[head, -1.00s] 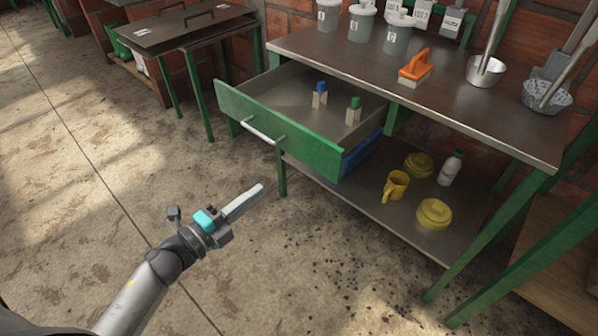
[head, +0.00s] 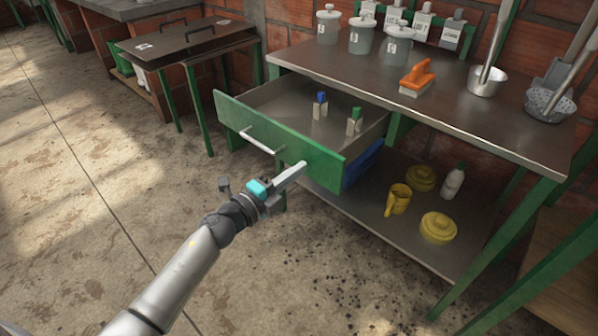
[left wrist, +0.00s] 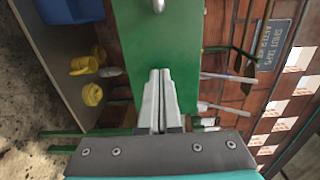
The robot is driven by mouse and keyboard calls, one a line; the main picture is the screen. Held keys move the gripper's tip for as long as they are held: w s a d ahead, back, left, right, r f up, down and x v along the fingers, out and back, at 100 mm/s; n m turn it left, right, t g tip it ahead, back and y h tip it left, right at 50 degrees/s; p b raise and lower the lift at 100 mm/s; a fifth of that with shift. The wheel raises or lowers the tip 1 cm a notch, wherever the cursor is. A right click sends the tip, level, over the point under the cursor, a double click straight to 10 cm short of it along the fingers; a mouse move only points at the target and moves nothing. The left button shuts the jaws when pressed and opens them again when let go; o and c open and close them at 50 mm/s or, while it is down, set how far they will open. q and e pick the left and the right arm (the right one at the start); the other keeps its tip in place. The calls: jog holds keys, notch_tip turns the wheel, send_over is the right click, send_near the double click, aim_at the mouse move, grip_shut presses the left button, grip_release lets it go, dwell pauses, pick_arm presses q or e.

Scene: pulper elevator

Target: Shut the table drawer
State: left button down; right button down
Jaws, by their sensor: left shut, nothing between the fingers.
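The green-fronted table drawer (head: 222,112) is pulled well out from under the metal-topped table (head: 330,62), and its bar handle (head: 262,141) faces me. Two small bottles, one blue-capped (head: 320,106) and one green-capped (head: 354,122), stand inside it. My left gripper (head: 302,166) is shut and empty, its fingertips at the lower right part of the drawer front, right of the handle. In the left wrist view the closed fingers (left wrist: 159,75) point at the green front (left wrist: 160,35); I cannot tell whether they touch it. My right gripper is not in view.
The tabletop holds grey lidded pots (head: 361,36), an orange brush (head: 416,78) and ladles (head: 486,80). The lower shelf holds a blue crate (head: 362,165), yellow containers (head: 438,228) and a white bottle (head: 453,182). The floor left of the drawer is clear.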

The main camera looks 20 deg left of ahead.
pick_arm(q)
jog(key=shift+w+d, duration=0.2)
jog(key=shift+w, duration=0.3)
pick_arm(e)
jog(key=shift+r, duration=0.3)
